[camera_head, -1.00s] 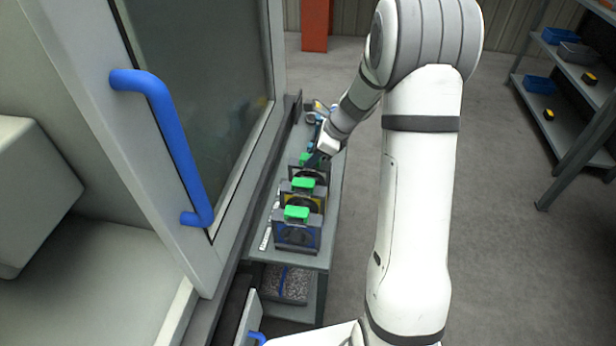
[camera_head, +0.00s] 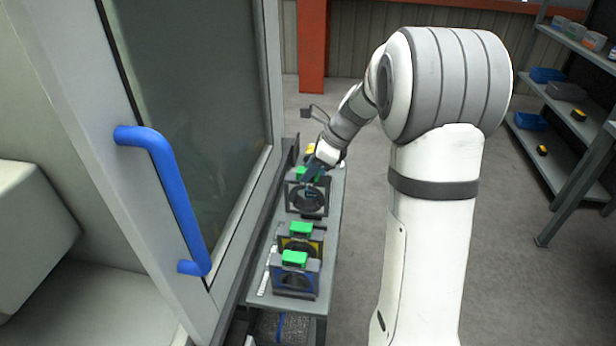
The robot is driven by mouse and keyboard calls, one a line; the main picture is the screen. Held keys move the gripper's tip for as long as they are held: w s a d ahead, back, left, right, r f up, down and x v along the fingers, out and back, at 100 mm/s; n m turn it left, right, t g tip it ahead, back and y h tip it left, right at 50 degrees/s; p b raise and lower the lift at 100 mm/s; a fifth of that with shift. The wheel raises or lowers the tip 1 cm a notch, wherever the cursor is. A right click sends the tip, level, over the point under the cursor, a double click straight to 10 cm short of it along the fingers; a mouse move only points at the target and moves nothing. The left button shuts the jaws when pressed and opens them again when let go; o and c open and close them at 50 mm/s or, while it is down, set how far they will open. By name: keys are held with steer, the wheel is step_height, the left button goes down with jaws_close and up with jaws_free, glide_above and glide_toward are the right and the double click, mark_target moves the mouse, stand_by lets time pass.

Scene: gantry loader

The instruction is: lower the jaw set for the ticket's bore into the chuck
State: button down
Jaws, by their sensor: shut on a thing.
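My gripper (camera_head: 314,170) is shut on the green top grip of the farthest jaw set (camera_head: 307,199), a dark grey frame with a round opening. This set appears raised off the bench, upright, and apart from the others. A yellow-marked jaw set (camera_head: 302,242) with a green grip stands on the bench nearer to me. A blue-marked jaw set (camera_head: 295,279), also with a green grip, stands in front of it and partly hides it. I cannot see the chuck or a readable ticket.
The narrow grey bench (camera_head: 331,215) runs alongside the machine. The machine's glazed door (camera_head: 195,100) with a blue handle (camera_head: 172,195) stands on the left. A shelf rack (camera_head: 560,125) with small bins is at the right. The floor between is clear.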

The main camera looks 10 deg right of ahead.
steer(key=shift+r+p, duration=1.9)
steer(key=shift+r, duration=0.4)
